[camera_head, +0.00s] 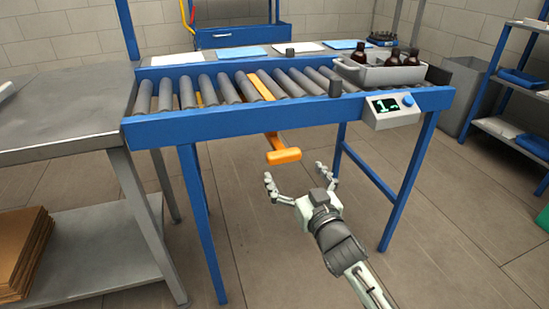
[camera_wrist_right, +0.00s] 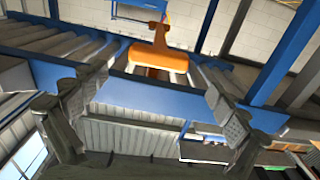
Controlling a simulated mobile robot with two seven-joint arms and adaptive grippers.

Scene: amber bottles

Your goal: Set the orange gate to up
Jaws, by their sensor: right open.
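The orange gate has a T-shaped handle (camera_head: 284,156) that sticks out below the front blue rail of the roller conveyor. Its orange bar (camera_head: 260,86) runs back between the rollers. My right gripper (camera_head: 298,176) is open and empty in front of and below the handle, apart from it. In the right wrist view the orange handle (camera_wrist_right: 152,56) shows beyond and between the tips of the open fingers (camera_wrist_right: 158,108). My left gripper is not in view.
The blue-framed roller conveyor (camera_head: 225,125) holds a grey tote (camera_head: 375,76) with amber bottles (camera_head: 411,57) at its right end. A small display box (camera_head: 391,110) hangs on the front rail. A grey metal table (camera_head: 60,125) stands at left. The floor around my right gripper is clear.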

